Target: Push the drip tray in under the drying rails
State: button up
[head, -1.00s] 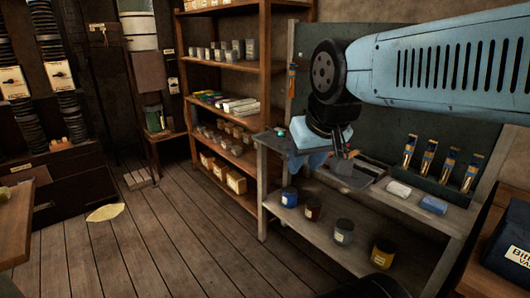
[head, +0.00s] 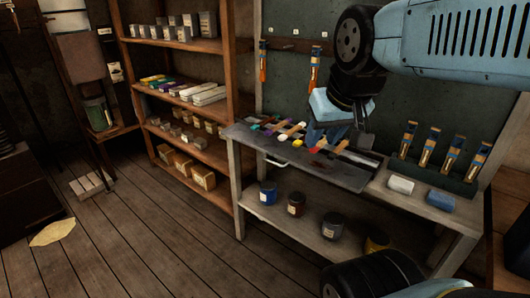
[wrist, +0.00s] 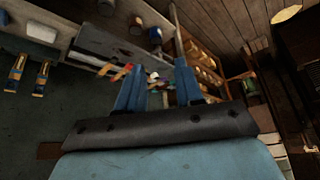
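A flat grey tray (head: 345,177), apparently the drip tray, lies at the top of the bench. A pale handle (head: 277,164) shows on its front edge. Several coloured and wooden-handled pieces (head: 290,132) lie over its back part. I cannot clearly make out the drying rails. The tray also shows in the wrist view (wrist: 112,46). My gripper (head: 345,143) is above the tray, pointing down. In the wrist view its two blue fingers (wrist: 158,82) stand apart with nothing held between them; coloured pieces show beyond. Whether the fingers touch the tray I cannot tell.
Several jars (head: 296,203) stand on the lower shelf. A shelving unit (head: 185,100) stands left. The plank floor (head: 150,235) is mostly clear.

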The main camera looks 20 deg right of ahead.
jog(key=shift+a, duration=0.1)
jog(key=n+g+h, duration=0.2)
jog(key=n+g, duration=0.2)
jog(key=n, duration=0.3)
send_over(270, 161)
jog(key=s+a, duration=0.2)
jog(key=s+a+f+x, duration=0.1)
jog(key=s+a+x, duration=0.15)
jog(key=x, duration=2.55)
jog(key=shift+w+a, duration=0.15)
jog(key=shift+a, duration=0.05)
jog(key=shift+f, duration=0.15)
jog(key=shift+c, duration=0.2)
grip_shut()
